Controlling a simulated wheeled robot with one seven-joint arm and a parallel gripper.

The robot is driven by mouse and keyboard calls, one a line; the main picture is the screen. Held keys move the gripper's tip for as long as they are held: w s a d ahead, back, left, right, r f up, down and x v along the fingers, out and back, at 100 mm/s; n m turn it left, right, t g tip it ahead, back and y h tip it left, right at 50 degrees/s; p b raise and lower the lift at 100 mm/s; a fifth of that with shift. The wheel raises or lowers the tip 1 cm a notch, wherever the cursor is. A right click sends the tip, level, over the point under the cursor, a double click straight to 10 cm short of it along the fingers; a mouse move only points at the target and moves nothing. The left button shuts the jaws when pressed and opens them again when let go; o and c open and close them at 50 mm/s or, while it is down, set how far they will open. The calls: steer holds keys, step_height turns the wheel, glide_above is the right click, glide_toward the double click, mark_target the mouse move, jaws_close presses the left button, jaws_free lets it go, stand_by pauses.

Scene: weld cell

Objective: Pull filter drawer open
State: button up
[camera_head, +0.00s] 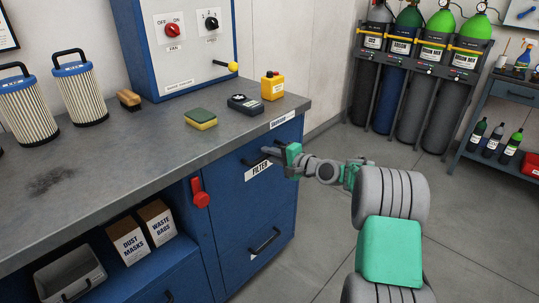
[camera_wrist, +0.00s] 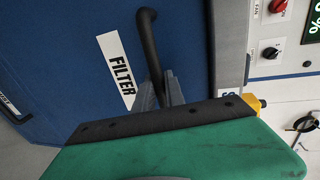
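The filter drawer (camera_head: 250,195) is a blue front in the workbench, with a white FILTER label (camera_head: 259,171) and a black bar handle. It looks flush with the cabinet. In the wrist view the blue drawer front (camera_wrist: 75,60) fills the left side, and the black handle (camera_wrist: 149,45) runs down between my grey fingers. My gripper (camera_head: 268,152) is at this handle in the head view, and also shows in the wrist view (camera_wrist: 161,92). Its fingers lie close on both sides of the bar and look shut on it. The handle's lower end is hidden by the fingers and green palm.
A red lever (camera_head: 200,193) hangs left of the drawer. Another black handle (camera_head: 264,242) sits below. The benchtop (camera_head: 150,128) holds a sponge (camera_head: 201,119), a yellow button box (camera_head: 272,86) and filter cartridges (camera_head: 80,93). Open floor (camera_head: 450,215) lies to the right.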

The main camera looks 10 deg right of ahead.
jaws_close()
steer(key=shift+d, duration=0.1)
stand_by(0.9)
